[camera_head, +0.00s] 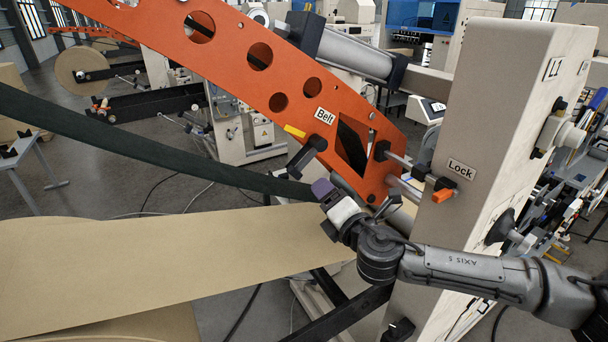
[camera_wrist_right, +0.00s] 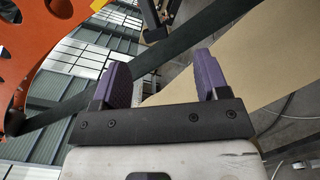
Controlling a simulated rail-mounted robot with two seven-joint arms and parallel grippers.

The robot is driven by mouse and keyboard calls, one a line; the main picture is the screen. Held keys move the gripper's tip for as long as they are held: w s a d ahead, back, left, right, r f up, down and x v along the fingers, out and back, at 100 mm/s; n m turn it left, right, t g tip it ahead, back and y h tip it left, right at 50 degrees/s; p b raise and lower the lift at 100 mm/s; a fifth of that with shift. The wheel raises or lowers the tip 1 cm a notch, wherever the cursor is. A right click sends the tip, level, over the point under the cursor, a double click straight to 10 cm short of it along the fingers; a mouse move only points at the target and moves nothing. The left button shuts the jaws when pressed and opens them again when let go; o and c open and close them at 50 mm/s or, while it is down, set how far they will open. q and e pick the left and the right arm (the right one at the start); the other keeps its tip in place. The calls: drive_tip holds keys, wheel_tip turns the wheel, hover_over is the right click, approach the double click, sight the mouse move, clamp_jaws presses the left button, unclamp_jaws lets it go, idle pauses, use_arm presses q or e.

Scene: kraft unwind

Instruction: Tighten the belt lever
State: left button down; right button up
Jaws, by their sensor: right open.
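The orange arm (camera_head: 225,62) slants down across the head view and bears a "Belt" label (camera_head: 325,116). Just below the label is a black lever (camera_head: 305,156), with a yellow piece (camera_head: 295,131) above it. A dark belt (camera_head: 150,145) runs from the left edge to the centre. My right gripper (camera_head: 322,187) is just below the lever, apparently apart from it. In the right wrist view its purple fingers (camera_wrist_right: 162,78) are spread and nothing is between them at the tips. The belt lever cannot be made out there. My left gripper is not in view.
A beige post (camera_head: 500,120) with a "Lock" label (camera_head: 461,169) and an orange-tipped handle (camera_head: 442,195) stands at the right. A kraft paper web (camera_head: 150,265) spans the lower left, beneath the belt. A grey cylinder (camera_head: 350,52) lies above the orange arm.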

sight(297, 174)
drive_tip(key=w+a+n+p, duration=0.1)
drive_tip(key=w+a, duration=0.1)
drive_tip(key=w, duration=0.1)
drive_tip(key=w+a+n+y+p, duration=0.1)
drive_tip(key=w+a, duration=0.1)
drive_tip(key=w, duration=0.1)
drive_tip(key=w+a+p, duration=0.1)
drive_tip(key=w+a, duration=0.1)
drive_tip(key=w, duration=0.1)
drive_tip(key=shift+w+a+n+g+y+p, duration=0.1)
drive_tip(key=shift+w+n+g+y+p, duration=0.2)
drive_tip(key=shift+n+g+p, duration=0.1)
drive_tip(key=shift+x, duration=0.95)
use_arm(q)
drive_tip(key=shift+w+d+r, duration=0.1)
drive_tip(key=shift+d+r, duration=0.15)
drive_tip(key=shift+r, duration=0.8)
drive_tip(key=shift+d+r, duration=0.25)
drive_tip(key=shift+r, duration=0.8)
use_arm(e)
drive_tip(key=shift+w+a, duration=0.2)
drive_tip(key=shift+w, duration=0.2)
clamp_jaws()
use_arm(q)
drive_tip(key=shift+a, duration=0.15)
